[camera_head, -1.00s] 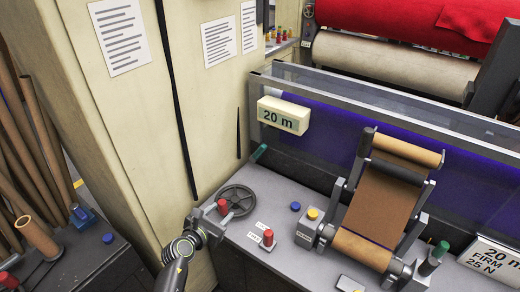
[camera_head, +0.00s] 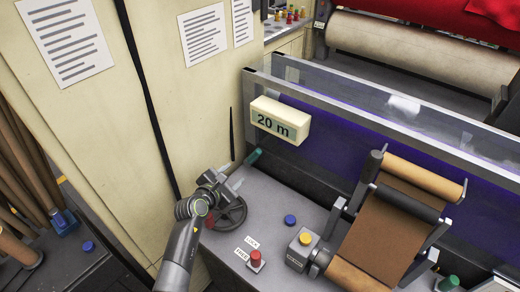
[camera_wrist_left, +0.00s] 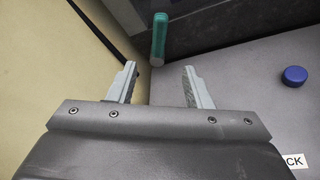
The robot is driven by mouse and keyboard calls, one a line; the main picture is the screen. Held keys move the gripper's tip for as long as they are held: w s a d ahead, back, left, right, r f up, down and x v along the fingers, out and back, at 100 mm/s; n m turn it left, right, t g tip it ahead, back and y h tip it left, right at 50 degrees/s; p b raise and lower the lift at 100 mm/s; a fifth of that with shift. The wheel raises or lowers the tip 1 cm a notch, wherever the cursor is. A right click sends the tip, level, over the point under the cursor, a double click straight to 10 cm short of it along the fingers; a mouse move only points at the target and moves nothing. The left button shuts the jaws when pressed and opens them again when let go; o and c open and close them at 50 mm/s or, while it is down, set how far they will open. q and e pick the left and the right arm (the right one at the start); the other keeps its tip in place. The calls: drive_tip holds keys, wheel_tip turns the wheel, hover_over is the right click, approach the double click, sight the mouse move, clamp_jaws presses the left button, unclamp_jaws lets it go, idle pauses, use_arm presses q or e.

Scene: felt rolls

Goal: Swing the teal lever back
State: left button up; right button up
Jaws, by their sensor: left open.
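The teal lever (camera_head: 253,157) stands at the back left of the grey worktop, by the cream wall and the base of the clear guard. It also shows in the left wrist view (camera_wrist_left: 159,38), upright and just beyond the fingers. My left gripper (camera_head: 237,182) is open and empty, short of the lever and pointing at it. In the left wrist view its two fingers (camera_wrist_left: 158,80) are spread, with the lever ahead between them and apart from both. My right gripper is in neither view.
A dark handwheel (camera_head: 232,214) lies partly under my left gripper. A blue button (camera_head: 290,219), a red knob (camera_head: 255,258) and a yellow button box (camera_head: 301,246) sit to the right. A brown roll unit (camera_head: 390,235) stands further right. The cream wall (camera_head: 175,100) is close on the left.

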use_arm(q)
approach(253, 157)
drive_tip(key=w, duration=0.2)
drive_tip(key=b+x, duration=0.3)
drive_tip(key=x, duration=0.2)
drive_tip(key=b+x, duration=0.2)
drive_tip(key=shift+s+d+f+b, duration=0.15)
drive_tip(key=shift+d+f+b, duration=0.15)
drive_tip(key=shift+d+f, duration=0.15)
drive_tip(key=shift+w+d+b, duration=0.35)
drive_tip(key=shift+w+b, duration=0.3)
drive_tip(key=shift+w, duration=0.05)
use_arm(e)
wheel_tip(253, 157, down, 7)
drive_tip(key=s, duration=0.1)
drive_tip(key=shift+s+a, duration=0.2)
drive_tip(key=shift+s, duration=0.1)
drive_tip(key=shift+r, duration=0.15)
use_arm(q)
clamp_jaws()
